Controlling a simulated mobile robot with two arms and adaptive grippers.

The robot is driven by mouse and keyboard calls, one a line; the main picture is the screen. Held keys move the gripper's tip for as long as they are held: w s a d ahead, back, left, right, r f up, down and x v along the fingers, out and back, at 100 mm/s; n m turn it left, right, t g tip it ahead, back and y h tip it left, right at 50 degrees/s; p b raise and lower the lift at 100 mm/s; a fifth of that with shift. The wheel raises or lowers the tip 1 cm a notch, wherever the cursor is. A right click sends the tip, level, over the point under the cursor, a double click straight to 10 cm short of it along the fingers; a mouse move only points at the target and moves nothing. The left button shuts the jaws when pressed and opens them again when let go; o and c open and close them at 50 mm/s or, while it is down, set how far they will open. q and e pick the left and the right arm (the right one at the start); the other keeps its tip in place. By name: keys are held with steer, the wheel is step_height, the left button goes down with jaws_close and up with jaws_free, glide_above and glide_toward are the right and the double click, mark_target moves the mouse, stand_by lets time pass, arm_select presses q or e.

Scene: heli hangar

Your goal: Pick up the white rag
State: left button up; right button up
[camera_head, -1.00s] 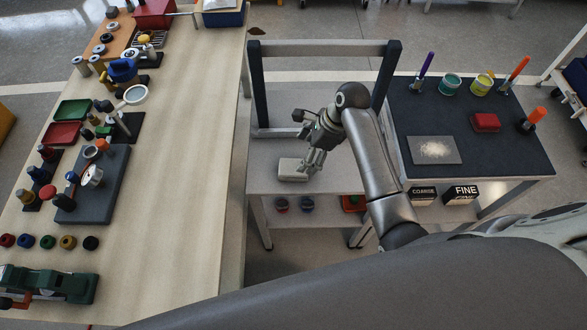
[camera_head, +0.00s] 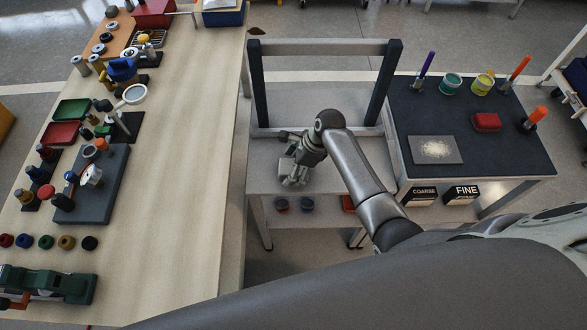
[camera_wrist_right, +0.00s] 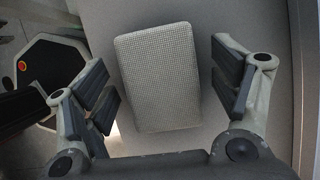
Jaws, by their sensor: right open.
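The white rag is a folded, thick rectangular pad with a fine woven texture (camera_wrist_right: 158,75). It lies on the light grey shelf of the cart (camera_head: 262,182). In the right wrist view it lies between the two spread fingers of my right gripper (camera_wrist_right: 165,88), with a gap visible on each side. My right gripper is open and empty. In the head view this gripper (camera_head: 294,181) points down over the rag and hides most of it. My left gripper is not in view.
Dark posts (camera_head: 257,85) and a light crossbar (camera_head: 320,48) frame the cart's back. A dark-topped sanding table (camera_head: 470,145) stands to the right. A long workbench (camera_head: 185,190) with many tools stands to the left. Small cups (camera_head: 282,204) sit on the lower shelf.

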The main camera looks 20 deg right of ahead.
steer(key=shift+f+p, duration=0.25)
steer(key=shift+p, duration=0.05)
stand_by(0.6)
steer(key=shift+s, duration=0.15)
steer(key=c, duration=1)
